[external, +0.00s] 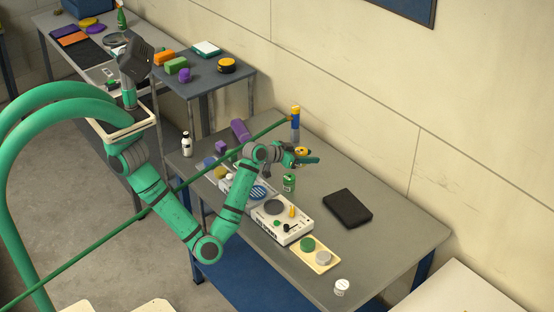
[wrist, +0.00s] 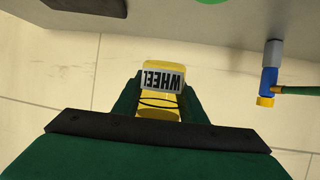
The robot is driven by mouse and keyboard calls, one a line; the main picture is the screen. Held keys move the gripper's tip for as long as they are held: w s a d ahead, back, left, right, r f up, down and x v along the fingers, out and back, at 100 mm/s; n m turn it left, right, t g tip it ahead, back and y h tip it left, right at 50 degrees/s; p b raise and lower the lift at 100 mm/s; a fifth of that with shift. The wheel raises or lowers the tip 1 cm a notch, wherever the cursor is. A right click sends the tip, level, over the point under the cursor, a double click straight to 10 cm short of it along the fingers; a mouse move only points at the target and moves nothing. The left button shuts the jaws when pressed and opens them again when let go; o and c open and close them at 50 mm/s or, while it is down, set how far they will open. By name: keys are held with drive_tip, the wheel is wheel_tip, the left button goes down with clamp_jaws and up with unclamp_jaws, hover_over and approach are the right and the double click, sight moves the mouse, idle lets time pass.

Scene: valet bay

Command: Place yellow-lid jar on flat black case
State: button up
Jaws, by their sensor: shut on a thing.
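The yellow-lid jar (wrist: 162,82) is between the fingers of my gripper (wrist: 158,100) in the wrist view. It has yellow parts and a pale label reading "WHEEL", upside down in that picture. In the external view the jar (external: 302,150) shows small at my gripper (external: 306,157), which is shut on it above the back part of the grey table. The flat black case (external: 347,208) lies on the table to the right of and nearer than my gripper, with nothing on it. A black slab at the wrist view's top left appears to be the case (wrist: 85,7).
A green can (external: 289,183) stands just below my gripper in the picture. A blue and yellow bottle (external: 295,122) stands near the wall. A white device (external: 282,220) and a tray with round pieces (external: 314,254) lie in front. The grey table (external: 405,235) is bare around the case.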

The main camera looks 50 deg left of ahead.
drive_tip(key=s+d+r, duration=0.2)
drive_tip(key=d, duration=0.9)
hover_over(354, 195)
drive_tip(key=f, duration=0.9)
drive_tip(key=shift+s+f, duration=0.15)
drive_tip(key=shift+s, duration=0.1)
drive_tip(key=shift+w+f, duration=0.3)
drive_tip(key=shift+f, duration=0.1)
drive_tip(key=shift+w+d+f, duration=0.1)
drive_tip(key=shift+d+f, duration=0.05)
drive_tip(key=shift+f, duration=1.5)
drive_tip(key=shift+f, duration=0.15)
drive_tip(key=o, duration=1.1)
drive_tip(key=shift+c, duration=0.2)
